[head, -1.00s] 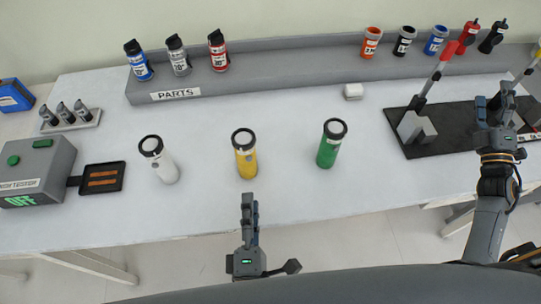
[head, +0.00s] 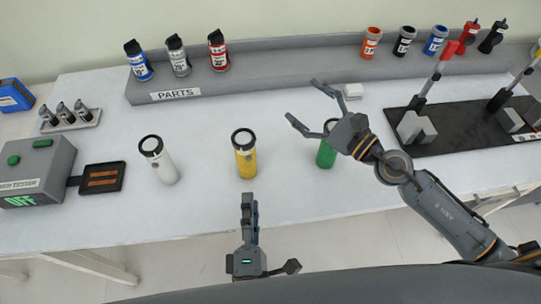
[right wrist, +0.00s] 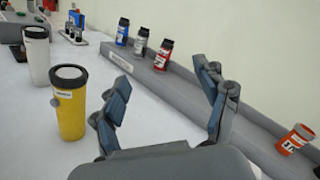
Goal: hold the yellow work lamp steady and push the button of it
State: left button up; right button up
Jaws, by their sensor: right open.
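The yellow work lamp (head: 244,154) stands upright in the middle of the table in the head view, between a white lamp and a green lamp. It also stands at the left in the right wrist view (right wrist: 71,108). My right gripper (head: 301,104) is open and empty, above the table to the right of the yellow lamp, and its arm partly hides the green lamp. In the right wrist view its open fingers (right wrist: 165,105) are apart from the lamp. My left gripper (head: 249,200) is at the table's front edge, below the yellow lamp; its finger gap is unclear.
The white lamp (head: 158,160) is left of the yellow one and the green lamp (head: 326,152) right. A grey parts shelf (head: 300,72) with bottles and cups runs along the back. A tester box (head: 40,170) stands left; a dark clamp board (head: 460,135) lies right.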

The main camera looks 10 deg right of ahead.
jog(key=s+a+f+m+g, duration=0.1)
jog(key=s+a+f, duration=0.1)
jog(key=a+f, duration=0.1)
jog(key=s+a+f+m+g+y, duration=0.1)
jog(key=s+a+f+m, duration=0.1)
jog(key=a, duration=0.1)
jog(key=s+a+f+m, duration=0.2)
jog(key=s+a+f, duration=0.1)
jog(key=shift+s+f+g+y, duration=0.1)
jog(key=shift+f+g+y, duration=0.25)
jog(key=shift+g+y, duration=0.05)
send_near(255, 167)
jog(key=x, duration=0.5)
jog(key=shift+a+r, duration=0.15)
jog(key=shift+r, duration=0.05)
jog(key=x, duration=0.7)
jog(key=shift+a, duration=0.15)
jog(key=c, duration=1.4)
pick_arm(q)
jog(key=shift+c, duration=1)
pick_arm(e)
jog(key=shift+c, duration=0.6)
pick_arm(q)
grip_shut()
